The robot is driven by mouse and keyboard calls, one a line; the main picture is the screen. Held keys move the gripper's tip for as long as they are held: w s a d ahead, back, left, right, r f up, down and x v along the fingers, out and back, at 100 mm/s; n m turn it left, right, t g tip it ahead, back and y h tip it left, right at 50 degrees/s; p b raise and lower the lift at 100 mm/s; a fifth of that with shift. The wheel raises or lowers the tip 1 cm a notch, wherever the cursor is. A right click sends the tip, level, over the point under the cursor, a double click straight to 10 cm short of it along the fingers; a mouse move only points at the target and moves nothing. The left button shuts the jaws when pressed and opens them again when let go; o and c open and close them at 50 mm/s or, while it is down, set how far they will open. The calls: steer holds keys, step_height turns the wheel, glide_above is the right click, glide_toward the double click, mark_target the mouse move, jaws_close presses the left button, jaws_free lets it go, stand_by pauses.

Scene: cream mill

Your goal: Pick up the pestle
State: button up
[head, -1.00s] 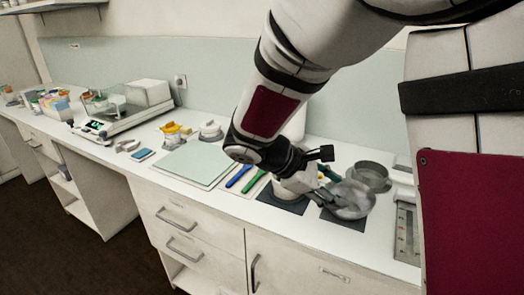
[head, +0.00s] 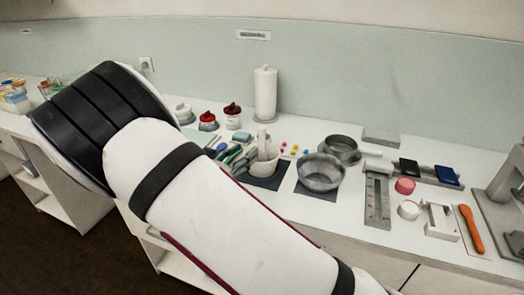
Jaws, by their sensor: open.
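The pale pestle (head: 262,138) stands in a white mortar (head: 266,164) on a dark mat, in the middle of the head view. Its upper end sticks up above the mortar's rim; its lower part is hidden inside. My arm crosses the foreground from the left to the bottom right and covers the counter's front edge there.
A grey metal bowl (head: 320,171) stands on its own dark mat right of the mortar, with a round sieve (head: 341,148) behind it. Several blue and green handled tools (head: 232,155) lie close left of the mortar. A white paper roll (head: 265,93) stands behind.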

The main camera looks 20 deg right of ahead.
mark_target(260, 141)
steer(key=x, duration=0.4)
steer(key=shift+p+x, duration=0.45)
steer(key=shift+x, duration=2.3)
steer(key=shift+s+d+r, duration=0.1)
steer(key=shift+s+r, duration=0.05)
jaws_close()
